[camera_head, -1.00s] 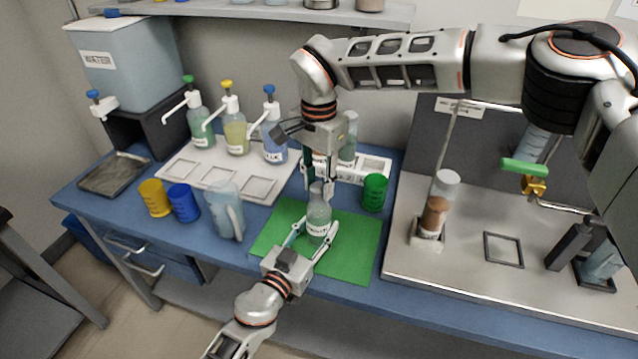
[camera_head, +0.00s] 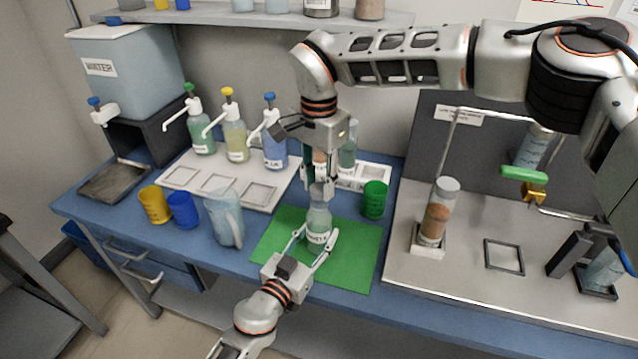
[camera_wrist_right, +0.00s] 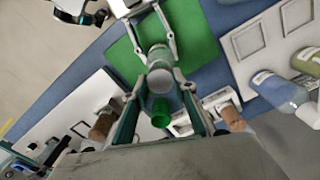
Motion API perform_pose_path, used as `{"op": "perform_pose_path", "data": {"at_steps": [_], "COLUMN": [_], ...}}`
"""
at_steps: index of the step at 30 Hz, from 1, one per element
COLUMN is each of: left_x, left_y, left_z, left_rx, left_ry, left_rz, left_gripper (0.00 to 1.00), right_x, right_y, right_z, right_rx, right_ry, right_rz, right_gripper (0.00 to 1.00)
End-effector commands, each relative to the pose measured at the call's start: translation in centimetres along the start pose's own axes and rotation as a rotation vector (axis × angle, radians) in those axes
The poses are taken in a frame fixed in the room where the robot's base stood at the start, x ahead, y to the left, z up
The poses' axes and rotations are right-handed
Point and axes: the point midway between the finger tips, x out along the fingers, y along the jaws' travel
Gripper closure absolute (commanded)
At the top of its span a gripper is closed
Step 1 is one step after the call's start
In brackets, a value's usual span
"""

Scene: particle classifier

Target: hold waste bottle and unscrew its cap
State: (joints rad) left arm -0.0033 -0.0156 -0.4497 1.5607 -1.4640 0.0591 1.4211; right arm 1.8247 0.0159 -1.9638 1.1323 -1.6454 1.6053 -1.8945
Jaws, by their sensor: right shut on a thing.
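The waste bottle (camera_head: 319,219), clear with a white label, stands upright on the green mat (camera_head: 355,262). My left gripper (camera_head: 316,237) reaches in from the front with a finger on each side of the bottle's body, seemingly shut on it. My right gripper (camera_head: 320,190) points down from above and is shut on the bottle's top. The cap itself is mostly hidden between its fingers in the head view. In the right wrist view the bottle's round pale top (camera_wrist_right: 160,80) shows between the fingertips.
A green cup (camera_head: 375,199) stands close behind the mat on the right. A clear pitcher (camera_head: 224,218), a blue cup (camera_head: 183,210) and a yellow cup (camera_head: 155,204) stand to the left. Pump bottles (camera_head: 236,136) stand behind. A metal station (camera_head: 465,255) with a brown-filled bottle (camera_head: 436,218) lies right.

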Motion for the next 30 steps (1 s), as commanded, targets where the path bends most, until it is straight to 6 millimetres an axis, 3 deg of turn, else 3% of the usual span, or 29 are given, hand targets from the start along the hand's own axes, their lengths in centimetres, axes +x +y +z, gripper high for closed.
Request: {"op": "perform_pose_path", "data": {"at_steps": [9, 16, 17, 18, 19, 30], "left_x": [0.0, 0.0, 0.0, 0.0, 0.0, -0.2], "left_y": [0.0, 0.0, 0.0, 0.0, 0.0, 0.0], "left_z": [0.1, 0.1, 0.1, 0.1, 0.1, 0.1], "left_rx": [-0.001, -0.001, -0.001, -0.001, -0.001, 0.0], "left_ry": [-0.002, -0.002, -0.002, -0.002, -0.002, -0.001], "left_rz": [0.0, 0.0, 0.0, 0.0, 0.0, 0.0], "left_gripper": [1.0, 1.0, 0.55, 0.44, 0.4, 0.4], "right_x": [-3.5, -3.7, -3.7, -3.7, -3.7, -3.6], "right_y": [-0.1, 0.0, 0.0, 0.0, 0.0, 0.0], "right_z": [0.0, 0.0, 0.0, 0.0, 0.0, 0.0], "right_rx": [0.0, 0.0, 0.0, 0.0, 0.0, 0.0], "right_ry": [0.001, 0.0, 0.0, 0.0, 0.0, 0.0], "right_rz": [-0.002, -0.001, -0.001, -0.001, -0.001, -0.001], "right_gripper": [0.99, 0.99, 0.99, 0.99, 0.99, 0.99]}}
